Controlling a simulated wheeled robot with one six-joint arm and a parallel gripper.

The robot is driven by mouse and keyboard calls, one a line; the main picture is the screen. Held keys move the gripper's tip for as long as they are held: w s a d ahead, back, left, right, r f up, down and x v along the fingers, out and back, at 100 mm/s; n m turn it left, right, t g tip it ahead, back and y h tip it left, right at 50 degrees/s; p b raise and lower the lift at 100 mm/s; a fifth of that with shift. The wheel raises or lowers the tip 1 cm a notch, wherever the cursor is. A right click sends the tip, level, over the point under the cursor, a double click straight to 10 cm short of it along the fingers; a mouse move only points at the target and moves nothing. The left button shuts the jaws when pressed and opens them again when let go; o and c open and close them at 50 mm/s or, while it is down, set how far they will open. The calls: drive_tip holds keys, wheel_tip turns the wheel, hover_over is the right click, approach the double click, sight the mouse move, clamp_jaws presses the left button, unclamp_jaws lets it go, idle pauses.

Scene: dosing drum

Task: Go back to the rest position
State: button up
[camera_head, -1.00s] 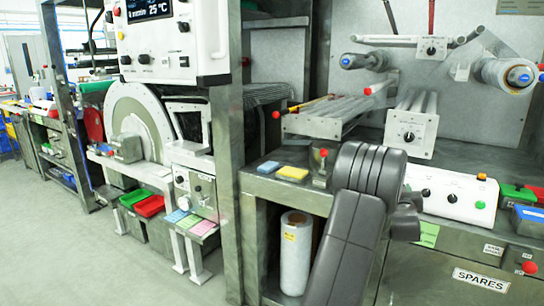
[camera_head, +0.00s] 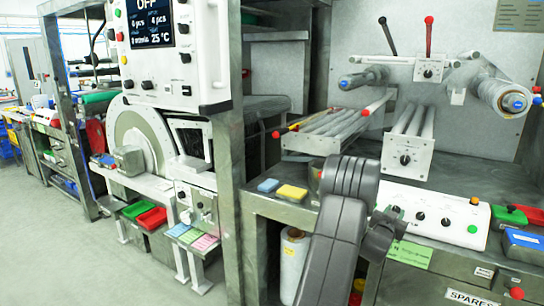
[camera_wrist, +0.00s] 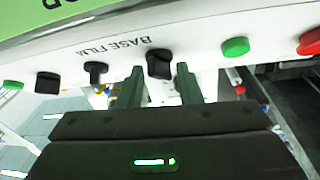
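My gripper (camera_wrist: 161,72) shows in the wrist view with two dark green fingers apart and nothing held between them. A black knob (camera_wrist: 159,63) on a white panel (camera_wrist: 208,55) lettered "BASE FILM" appears between the fingertips, with a gap on each side; I cannot tell how far beyond them it is.
A white control box (camera_head: 435,212) with knobs and a green button sits right beside my arm. A yellow sponge (camera_head: 291,192) and a blue one (camera_head: 268,185) lie left on the bench. A metal post (camera_head: 231,200) stands further left. Open floor (camera_head: 60,255) lies far left.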

drive_tip(key=shift+w+a+r+m+g+h+p, duration=0.15)
drive_tip(key=shift+m+g+h+p, duration=0.55)
drive_tip(key=shift+m+p, duration=1.15)
drive_tip(key=shift+a+r+m+g+h+p, duration=0.15)
drive_tip(key=shift+m+g+h+p, duration=0.5)
drive_tip(key=shift+p, duration=2.15)
drive_tip(key=shift+f+m+g, duration=0.15)
drive_tip(key=shift+m+g, duration=0.2)
drive_tip(key=shift+m, duration=0.05)
drive_tip(key=shift+b+v, duration=0.4)
drive_tip(key=shift+v, duration=0.75)
drive_tip(key=shift+s+a, duration=0.45)
drive_tip(key=shift+s, duration=0.05)
